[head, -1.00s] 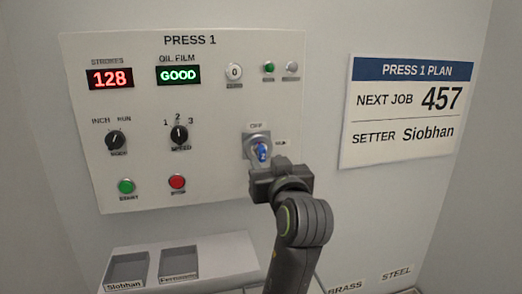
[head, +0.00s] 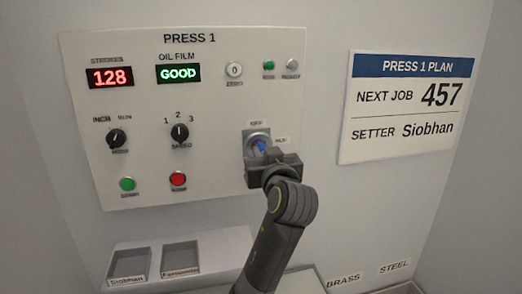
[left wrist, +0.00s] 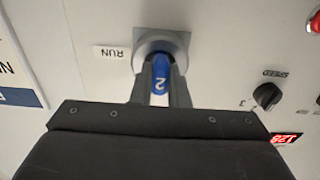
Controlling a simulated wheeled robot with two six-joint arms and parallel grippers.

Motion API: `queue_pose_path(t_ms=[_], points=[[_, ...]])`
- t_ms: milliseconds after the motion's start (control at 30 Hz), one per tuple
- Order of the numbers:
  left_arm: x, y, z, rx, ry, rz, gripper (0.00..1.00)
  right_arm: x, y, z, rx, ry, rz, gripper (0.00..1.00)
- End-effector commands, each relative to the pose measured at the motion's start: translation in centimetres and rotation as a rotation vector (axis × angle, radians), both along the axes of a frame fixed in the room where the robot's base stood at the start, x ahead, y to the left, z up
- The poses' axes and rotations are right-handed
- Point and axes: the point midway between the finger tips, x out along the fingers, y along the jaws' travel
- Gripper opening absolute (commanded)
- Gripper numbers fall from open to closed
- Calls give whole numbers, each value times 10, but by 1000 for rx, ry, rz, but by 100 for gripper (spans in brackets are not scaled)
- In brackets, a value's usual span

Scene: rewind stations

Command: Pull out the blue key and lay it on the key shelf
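The blue key (head: 261,145), marked 2, sits in the round key switch (head: 256,136) at the lower right of the Press 1 panel. My left gripper (head: 267,158) is in front of the switch and partly hides the key. In the left wrist view the two fingers lie close along both sides of the blue key (left wrist: 160,76), with no clear gap, and the key is still in the switch plate (left wrist: 178,42). The key shelf (head: 215,243) is below the panel at left, with two labelled recesses, one reading Siobhan. Both look empty. My right gripper is not in view.
The panel (head: 215,100) has knobs, a green button (head: 128,184) and a red button (head: 178,179) left of the switch. A plan sign (head: 400,108) hangs at right. BRASS and STEEL labels (head: 394,268) show at the lower right. The wall between panel and shelf is clear.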

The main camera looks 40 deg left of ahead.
Motion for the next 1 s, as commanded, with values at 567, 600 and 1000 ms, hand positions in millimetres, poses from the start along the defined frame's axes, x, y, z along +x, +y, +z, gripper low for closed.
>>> queue_pose_path(t_ms=[567, 600, 1000], points=[[-4, -5, 0, 0, 0, -1, 0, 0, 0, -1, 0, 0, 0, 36], [-5, -6, 0, 0, 0, -1, 0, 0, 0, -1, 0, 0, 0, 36], [-11, -14, -1, 0, 0, 0, 0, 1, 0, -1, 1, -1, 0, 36]])
